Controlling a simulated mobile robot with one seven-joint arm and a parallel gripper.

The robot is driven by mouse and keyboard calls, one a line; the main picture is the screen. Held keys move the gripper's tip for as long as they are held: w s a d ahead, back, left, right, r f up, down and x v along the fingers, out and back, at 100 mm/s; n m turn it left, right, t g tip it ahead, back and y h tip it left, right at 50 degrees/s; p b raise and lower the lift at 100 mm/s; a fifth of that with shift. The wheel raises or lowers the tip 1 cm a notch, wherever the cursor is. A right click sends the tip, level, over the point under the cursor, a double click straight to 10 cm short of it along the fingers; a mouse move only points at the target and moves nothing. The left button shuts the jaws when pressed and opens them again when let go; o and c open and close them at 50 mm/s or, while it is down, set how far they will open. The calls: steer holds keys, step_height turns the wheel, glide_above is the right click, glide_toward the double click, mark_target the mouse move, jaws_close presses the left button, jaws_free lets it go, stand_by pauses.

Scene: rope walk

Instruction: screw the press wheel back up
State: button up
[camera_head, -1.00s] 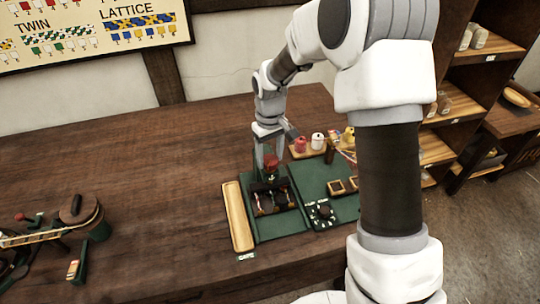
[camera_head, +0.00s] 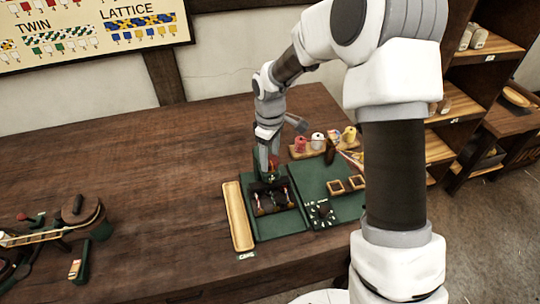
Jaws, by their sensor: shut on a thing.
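The press (camera_head: 268,188) is a small dark frame standing at the back of a green board (camera_head: 280,226) on the wooden table. My gripper (camera_head: 271,171) points down over the top of the press and is shut at the red press wheel (camera_head: 274,178), of which only a little red shows between and below the fingers. Most of the wheel is hidden by the fingers, so I cannot tell its angle or height exactly. Several small light and dark parts lie in the press's lower part.
A long wooden tray (camera_head: 238,216) lies left of the board. A spool rack (camera_head: 307,152) stands behind. The table's left middle is clear.

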mark_target(270, 160)
steer(key=o, duration=1.4)
steer(key=shift+c, duration=0.2)
step_height(270, 160, up, 18)
steer(key=shift+f+p, duration=0.25)
steer(key=shift+p, duration=0.05)
steer(key=s+d+r+m+t, duration=0.1)
steer(key=s+d+r+m, duration=0.25)
steer(key=s, duration=0.25)
steer(key=s+d+r+m+t, duration=0.2)
steer(key=s+d+r, duration=0.15)
steer(key=s, duration=0.25)
steer(key=s+d+m+t, duration=0.1)
steer(key=s+m, duration=0.2)
steer(key=s, duration=0.3)
steer(key=s+d+f+m+t, duration=0.1)
steer(key=s+d+m, duration=0.1)
steer(key=s, duration=0.5)
steer(key=shift+m+t, duration=0.3)
steer(key=shift+m, duration=0.15)
